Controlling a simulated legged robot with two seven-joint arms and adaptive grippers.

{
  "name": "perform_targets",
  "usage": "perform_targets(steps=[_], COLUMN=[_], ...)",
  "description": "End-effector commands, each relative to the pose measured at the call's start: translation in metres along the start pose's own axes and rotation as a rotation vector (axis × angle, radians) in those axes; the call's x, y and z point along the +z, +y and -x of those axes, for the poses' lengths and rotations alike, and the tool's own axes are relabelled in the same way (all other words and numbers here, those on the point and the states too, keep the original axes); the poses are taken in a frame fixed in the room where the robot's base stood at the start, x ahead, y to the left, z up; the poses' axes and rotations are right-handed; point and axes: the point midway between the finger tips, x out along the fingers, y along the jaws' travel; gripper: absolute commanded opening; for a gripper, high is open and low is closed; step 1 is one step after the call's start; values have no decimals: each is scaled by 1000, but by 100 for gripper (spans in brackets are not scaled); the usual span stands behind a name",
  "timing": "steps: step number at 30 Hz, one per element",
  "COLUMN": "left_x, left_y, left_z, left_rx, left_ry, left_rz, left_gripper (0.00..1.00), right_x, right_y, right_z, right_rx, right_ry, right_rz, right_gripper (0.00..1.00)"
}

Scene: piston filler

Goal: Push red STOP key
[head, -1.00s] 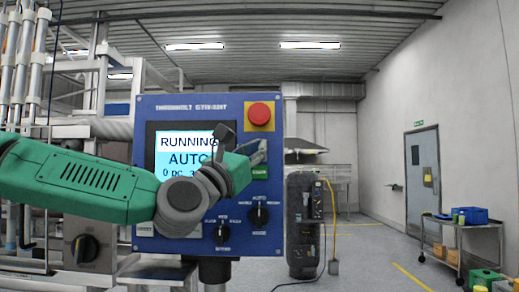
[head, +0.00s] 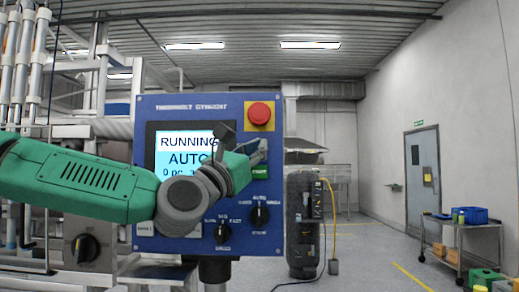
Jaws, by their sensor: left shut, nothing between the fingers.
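The blue control panel (head: 190,103) stands upright in front of me, with a lit screen (head: 170,150) reading RUNNING and AUTO. A round red mushroom button (head: 259,112) on a yellow square sits at its upper right. A green key (head: 260,171) shows just below my gripper. I cannot make out a separate red STOP key; my gripper and arm cover part of the panel's middle and lower left. My left gripper (head: 262,147) is shut and empty, in front of the panel's right side, below the mushroom button and by the green key. Contact cannot be told. My right gripper is out of view.
Black selector knobs (head: 260,215) sit low on the panel. Steel machine framing fills the left. A black upright unit (head: 302,225) with a yellow cable stands behind at the right, and a cart (head: 460,240) with bins is farther right. Open floor lies between.

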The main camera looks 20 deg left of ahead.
Motion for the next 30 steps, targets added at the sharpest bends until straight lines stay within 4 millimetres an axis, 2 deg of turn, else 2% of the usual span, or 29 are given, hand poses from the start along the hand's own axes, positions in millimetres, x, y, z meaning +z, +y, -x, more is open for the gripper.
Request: perform_targets(steps=[30], left_x=[-2], left_y=[3], left_z=[-6], left_rx=[0], left_ry=[0], left_rz=[0], left_gripper=[0], right_x=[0], right_y=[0], right_z=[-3], right_rx=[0], right_ry=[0], right_rz=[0], right_gripper=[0])
